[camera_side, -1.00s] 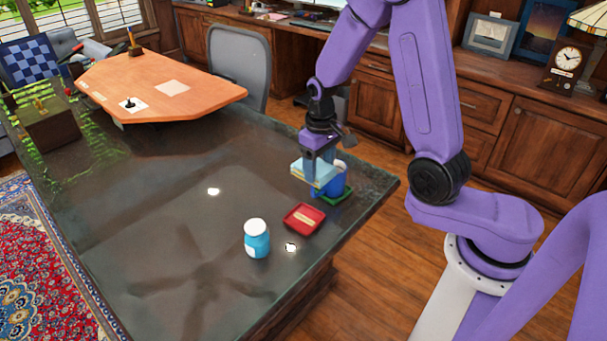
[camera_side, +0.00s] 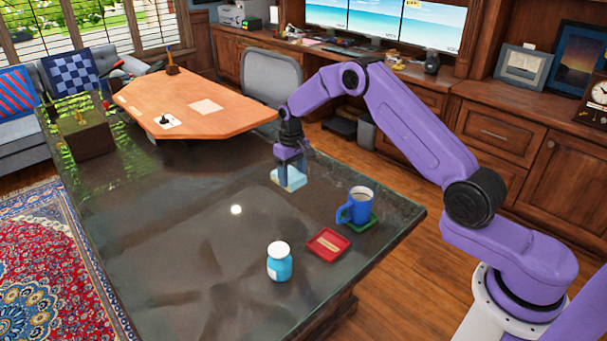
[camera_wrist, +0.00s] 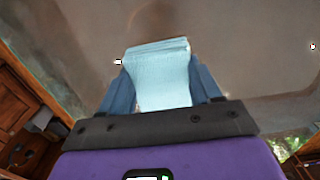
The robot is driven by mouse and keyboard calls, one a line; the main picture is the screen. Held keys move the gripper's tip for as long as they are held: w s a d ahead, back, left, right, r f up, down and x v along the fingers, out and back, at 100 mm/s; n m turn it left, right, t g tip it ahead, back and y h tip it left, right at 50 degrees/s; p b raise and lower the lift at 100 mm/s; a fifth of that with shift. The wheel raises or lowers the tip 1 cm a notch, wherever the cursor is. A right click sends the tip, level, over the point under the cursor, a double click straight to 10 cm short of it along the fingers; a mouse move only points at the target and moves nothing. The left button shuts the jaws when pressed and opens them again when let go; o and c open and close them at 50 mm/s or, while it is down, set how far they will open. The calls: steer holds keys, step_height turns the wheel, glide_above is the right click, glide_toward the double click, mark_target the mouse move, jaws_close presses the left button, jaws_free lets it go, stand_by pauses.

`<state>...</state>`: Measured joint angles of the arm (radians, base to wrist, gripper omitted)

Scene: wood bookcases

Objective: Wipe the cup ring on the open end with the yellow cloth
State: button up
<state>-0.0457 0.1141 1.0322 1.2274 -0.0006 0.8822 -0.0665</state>
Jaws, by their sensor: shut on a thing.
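My gripper (camera_side: 291,168) is shut on a folded pale blue cloth (camera_side: 289,181). The cloth shows between the blue fingers in the wrist view (camera_wrist: 162,82), its layered edge facing away. I see no yellow on it now. It is at or just above the dark glossy table top (camera_side: 180,235); I cannot tell whether it touches. I cannot make out a cup ring in either view; the bright spot on the table looks like a reflection.
A red tray (camera_side: 328,244) with a pale item and a blue jar with a white lid (camera_side: 279,261) stand near the front right edge. An orange-brown desk top (camera_side: 180,105) adjoins behind. The table left of my gripper is largely clear.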

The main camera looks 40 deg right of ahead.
mark_target(291, 203)
steer(key=shift+w+f, duration=0.65)
steer(key=shift+w, duration=0.05)
steer(key=shift+f, duration=3.55)
steer(key=shift+s+f, duration=0.2)
steer(key=shift+f, duration=0.1)
steer(key=shift+c, duration=0.4)
steer(key=shift+s, duration=3.9)
steer(key=shift+w, duration=4.15)
steer(key=shift+d, duration=0.3)
steer(key=shift+s, duration=4.35)
steer(key=shift+w, duration=4.4)
steer(key=shift+s+r, duration=0.15)
steer(key=shift+r, duration=3.9)
